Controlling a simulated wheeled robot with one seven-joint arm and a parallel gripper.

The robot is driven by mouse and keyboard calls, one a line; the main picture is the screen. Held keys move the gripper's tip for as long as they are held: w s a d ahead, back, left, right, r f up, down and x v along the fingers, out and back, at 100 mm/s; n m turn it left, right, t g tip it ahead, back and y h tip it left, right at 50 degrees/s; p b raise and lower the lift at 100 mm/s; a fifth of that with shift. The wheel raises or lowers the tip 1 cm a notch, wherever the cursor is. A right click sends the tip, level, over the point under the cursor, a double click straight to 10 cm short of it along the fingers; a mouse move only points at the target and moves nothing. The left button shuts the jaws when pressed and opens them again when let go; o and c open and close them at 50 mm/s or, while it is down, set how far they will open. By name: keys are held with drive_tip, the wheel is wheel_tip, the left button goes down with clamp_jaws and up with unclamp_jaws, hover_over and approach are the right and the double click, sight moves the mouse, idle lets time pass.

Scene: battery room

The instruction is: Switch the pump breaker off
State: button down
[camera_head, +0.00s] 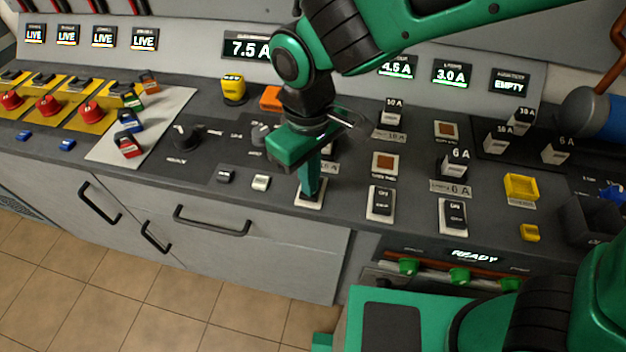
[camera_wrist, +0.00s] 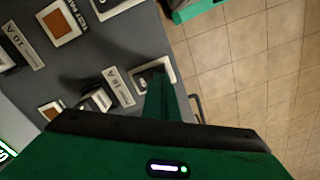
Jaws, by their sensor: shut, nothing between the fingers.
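Three rocker breakers in white frames stand in a row near the console's front edge. The left one (camera_head: 303,203) is under my gripper (camera_head: 311,188), which points down at it; its rocker is mostly hidden by the fingers. The middle breaker (camera_head: 381,203) and the right breaker (camera_head: 453,216) are uncovered. Their labels are too small to tell which is the pump's. My gripper is shut and empty. In the wrist view my fingers (camera_wrist: 160,88) reach onto the framed breaker (camera_wrist: 142,77) beside an "A 81"-looking upside-down fuse label. I cannot tell whether the tips press the rocker.
Orange square indicators (camera_head: 384,163) and white-topped fuses (camera_head: 455,163) sit behind the breakers. A yellow holder (camera_head: 521,187) is at right. Drawer handles (camera_head: 212,222) stick out from the front.

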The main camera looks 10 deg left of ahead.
drive_tip(key=shift+f, duration=0.25)
drive_tip(key=shift+r, duration=0.1)
wheel_tip(320, 180, up, 7)
idle(1.1)
idle(0.4)
drive_tip(key=w+d+r+m, duration=0.1)
drive_tip(key=w+d+m, duration=0.3)
drive_tip(key=d, duration=1)
drive_tip(key=w+d+m, duration=0.3)
drive_tip(key=d+m, duration=0.1)
drive_tip(key=d, duration=1)
drive_tip(key=s+d+f+m, duration=0.1)
drive_tip(key=s+d+m, duration=0.3)
drive_tip(key=s+d, duration=0.3)
drive_tip(key=s+d+f+m, duration=0.1)
drive_tip(key=s+d+m, duration=0.4)
drive_tip(key=d, duration=0.7)
drive_tip(key=shift+s, duration=0.95)
